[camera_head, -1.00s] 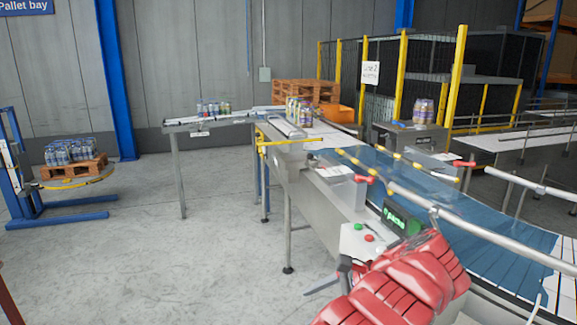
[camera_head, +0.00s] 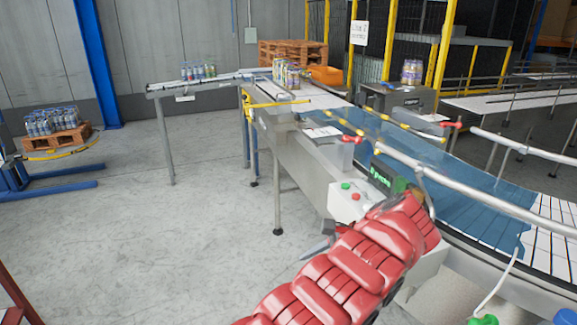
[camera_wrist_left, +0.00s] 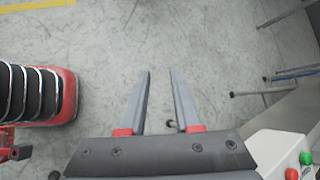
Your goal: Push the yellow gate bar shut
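The yellow gate bar (camera_head: 275,104) is a thin bar at the far left end of the conveyor in the head view. It sticks out sideways from a yellow post, in front of a group of cans (camera_head: 287,73). My left gripper (camera_head: 308,253) is low beside the conveyor's near side, well short of the bar and touching nothing visible. The red arm hides part of it. In the left wrist view its two grey fingers (camera_wrist_left: 160,72) are apart with bare floor between them. My right gripper is not in view.
A control box with green and red buttons (camera_head: 350,191) stands close to my left arm. The blue conveyor belt (camera_head: 455,190) and a metal rail (camera_head: 470,195) run along the right. Conveyor legs (camera_head: 277,190) stand on the floor. Open floor (camera_head: 190,240) lies to the left.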

